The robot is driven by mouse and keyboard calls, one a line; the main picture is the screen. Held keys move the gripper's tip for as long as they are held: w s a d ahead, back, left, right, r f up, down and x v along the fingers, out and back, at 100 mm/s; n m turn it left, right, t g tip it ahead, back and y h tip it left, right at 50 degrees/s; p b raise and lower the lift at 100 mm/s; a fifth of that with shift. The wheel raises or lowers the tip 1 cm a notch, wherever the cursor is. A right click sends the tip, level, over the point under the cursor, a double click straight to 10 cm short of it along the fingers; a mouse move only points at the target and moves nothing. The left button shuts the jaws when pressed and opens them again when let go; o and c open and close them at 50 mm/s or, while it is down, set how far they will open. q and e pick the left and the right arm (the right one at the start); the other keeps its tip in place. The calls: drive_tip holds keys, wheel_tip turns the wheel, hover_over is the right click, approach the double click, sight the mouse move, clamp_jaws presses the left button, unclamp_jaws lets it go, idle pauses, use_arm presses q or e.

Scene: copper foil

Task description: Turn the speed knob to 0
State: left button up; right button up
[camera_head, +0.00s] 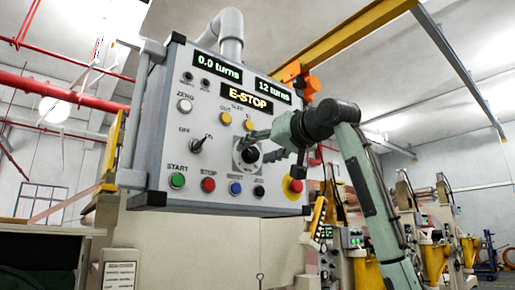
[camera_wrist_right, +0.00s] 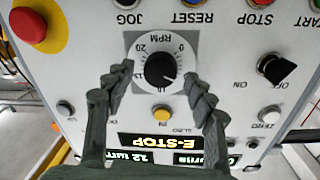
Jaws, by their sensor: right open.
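The speed knob (camera_head: 250,155) is a small black knob on a square RPM dial plate, right of centre on the grey control panel (camera_head: 221,147). In the wrist view the knob (camera_wrist_right: 160,70) appears upside down, with 0 at upper right and 20 at upper left. Its white mark seems to point toward lower right, near the 10 side; the exact reading is unclear. My right gripper (camera_head: 259,145) is open, and its fingers (camera_wrist_right: 159,76) lie on either side of the knob with gaps to it. My left gripper is not in view.
The display (camera_head: 247,99) reads E-STOP. A red emergency button (camera_head: 293,185) sits at the panel's lower right. Start (camera_head: 177,181), stop (camera_head: 208,184), reset (camera_head: 235,188) and jog (camera_head: 259,191) buttons line the bottom, close below the dial. An on/off switch (camera_head: 197,146) is to the left.

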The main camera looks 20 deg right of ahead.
drive_tip(key=shift+w, duration=0.15)
drive_tip(key=shift+c, duration=0.6)
drive_tip(key=c, duration=1)
drive_tip(key=shift+c, duration=0.2)
drive_tip(key=shift+n, duration=0.4)
drive_tip(key=n, duration=0.6)
drive_tip(key=shift+a+f+n+t, duration=0.1)
drive_tip(key=shift+n+t, duration=0.2)
drive_tip(key=shift+n, duration=0.1)
drive_tip(key=n+y, duration=0.1)
drive_tip(key=n, duration=0.5)
drive_tip(key=shift+f+n, duration=0.1)
drive_tip(key=shift+n, duration=0.3)
